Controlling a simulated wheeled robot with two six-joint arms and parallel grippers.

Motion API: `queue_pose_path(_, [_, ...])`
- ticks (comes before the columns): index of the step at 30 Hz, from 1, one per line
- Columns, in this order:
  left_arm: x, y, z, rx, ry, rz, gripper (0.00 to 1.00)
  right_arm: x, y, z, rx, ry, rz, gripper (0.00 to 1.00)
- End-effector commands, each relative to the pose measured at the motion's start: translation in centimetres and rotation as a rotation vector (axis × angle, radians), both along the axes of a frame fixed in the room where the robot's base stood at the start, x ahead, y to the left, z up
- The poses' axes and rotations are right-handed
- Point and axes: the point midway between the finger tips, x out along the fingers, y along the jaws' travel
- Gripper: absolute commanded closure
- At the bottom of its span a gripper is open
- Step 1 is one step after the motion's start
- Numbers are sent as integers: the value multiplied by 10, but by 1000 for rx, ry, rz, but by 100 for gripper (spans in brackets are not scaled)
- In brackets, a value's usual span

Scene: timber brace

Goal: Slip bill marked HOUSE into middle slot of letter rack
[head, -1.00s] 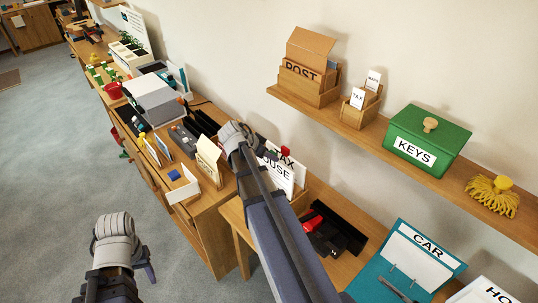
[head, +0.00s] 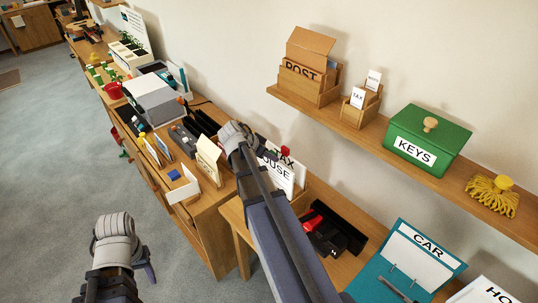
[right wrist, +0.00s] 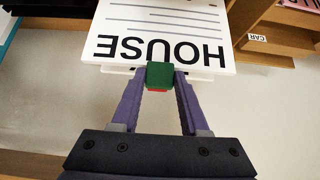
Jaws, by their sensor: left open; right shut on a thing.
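The white bill marked HOUSE (right wrist: 160,35) fills the top of the right wrist view, its lettering upside down there. My right gripper (right wrist: 160,78) is shut on a small green block with red below it, at the bill's near edge. My left gripper (head: 143,262) is open and empty over the floor at lower left.
A wall shelf holds a POST box (head: 308,83), a small card holder (head: 357,112) and a green KEYS box (head: 427,138). A black tray (head: 333,228) and a teal CAR clipboard (head: 410,262) lie on the desk. A wooden CAR-labelled thing (right wrist: 280,40) is at upper right.

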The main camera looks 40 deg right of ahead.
Motion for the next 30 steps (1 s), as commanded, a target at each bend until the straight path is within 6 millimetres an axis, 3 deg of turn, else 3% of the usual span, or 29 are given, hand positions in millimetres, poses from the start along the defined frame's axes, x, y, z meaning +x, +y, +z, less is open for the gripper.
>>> queue_pose_path(30, [0,0,-40,0,0,0,50,0,0,-40,-1,0,0,100])
